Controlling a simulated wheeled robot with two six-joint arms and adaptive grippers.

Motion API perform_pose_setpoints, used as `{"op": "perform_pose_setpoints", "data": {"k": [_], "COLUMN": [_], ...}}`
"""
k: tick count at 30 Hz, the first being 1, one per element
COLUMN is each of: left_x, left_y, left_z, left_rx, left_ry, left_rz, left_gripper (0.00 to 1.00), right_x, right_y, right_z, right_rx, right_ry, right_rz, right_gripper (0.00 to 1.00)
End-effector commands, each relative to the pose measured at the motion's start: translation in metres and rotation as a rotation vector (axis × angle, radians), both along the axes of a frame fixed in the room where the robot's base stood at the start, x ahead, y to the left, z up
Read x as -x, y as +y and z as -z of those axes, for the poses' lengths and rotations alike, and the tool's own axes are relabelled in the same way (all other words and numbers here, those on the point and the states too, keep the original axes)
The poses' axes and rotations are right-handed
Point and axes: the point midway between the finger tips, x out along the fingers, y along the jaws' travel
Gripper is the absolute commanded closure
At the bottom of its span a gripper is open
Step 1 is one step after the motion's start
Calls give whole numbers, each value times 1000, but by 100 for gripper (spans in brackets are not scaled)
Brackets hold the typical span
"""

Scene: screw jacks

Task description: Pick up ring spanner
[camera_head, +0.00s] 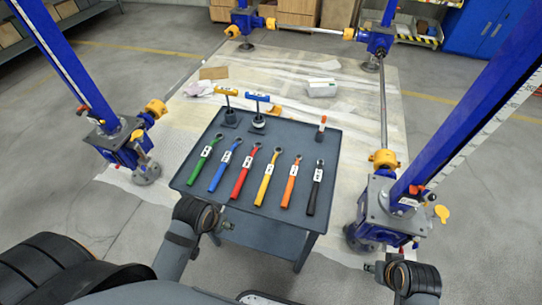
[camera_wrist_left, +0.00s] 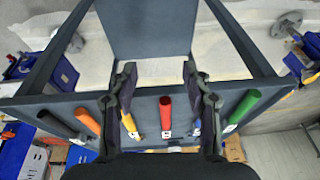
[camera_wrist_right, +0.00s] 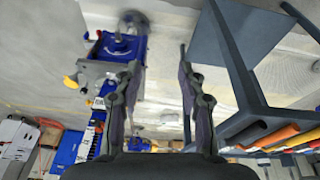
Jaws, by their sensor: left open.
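Several ring spanners lie side by side on a dark grey cart top (camera_head: 255,138), ring ends toward the back: green (camera_head: 206,160), blue (camera_head: 225,165), red (camera_head: 244,171), yellow (camera_head: 267,178), orange (camera_head: 291,183) and black (camera_head: 315,188). Each has a white label. My left gripper (camera_head: 226,224) is at the cart's near edge, apart from the spanners. In the left wrist view it (camera_wrist_left: 162,82) is open and empty, with the red handle (camera_wrist_left: 165,112) beyond, between its fingers. My right gripper (camera_head: 371,266) is right of the cart; in the right wrist view it (camera_wrist_right: 159,60) is open and empty.
Blue screw jacks (camera_head: 125,140) (camera_head: 385,210) stand left and right of the cart. Two T-handled tools (camera_head: 230,116) (camera_head: 258,122) and an orange-topped item (camera_head: 322,126) stand at the cart's back. Floor between the cart and the left jack is clear.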

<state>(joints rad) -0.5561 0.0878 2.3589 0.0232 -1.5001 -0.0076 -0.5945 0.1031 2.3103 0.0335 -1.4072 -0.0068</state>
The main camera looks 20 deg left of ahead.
Motion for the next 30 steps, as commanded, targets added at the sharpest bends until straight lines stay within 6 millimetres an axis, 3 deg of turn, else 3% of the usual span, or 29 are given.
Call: {"op": "perform_pose_setpoints", "data": {"k": [1,4,6,10,14,17,21,25,30], "left_x": [-5,-17,-32,-60,-92,-119,-158,-182,-194], "left_y": [2,5,6,2,-8,-23,-50,-71,-83], "left_z": [-41,-74,-93,-88,-78,-73,-76,-83,-89], "left_rx": [-7,-19,-25,-19,-2,14,33,40,39], "left_ry": [3,17,35,83,129,170,231,274,302], "left_rz": [-6,-24,-44,-74,-89,-90,-73,-50,-34], "left_gripper": [51,51,51,51,51,51,51,51,51], "right_x": [-2,-7,-8,-2,21,54,120,174,208], "right_y": [-3,-9,-15,-25,-32,-38,-43,-44,-44], "right_z": [-33,-45,-36,27,99,157,225,257,270], "right_rx": [8,23,34,42,43,41,37,34,32], "right_ry": [5,18,36,65,97,125,165,190,202], "right_rz": [3,9,15,25,33,40,49,56,58], "right_gripper": [60,60,60,60,60,60,60,60,60]}}
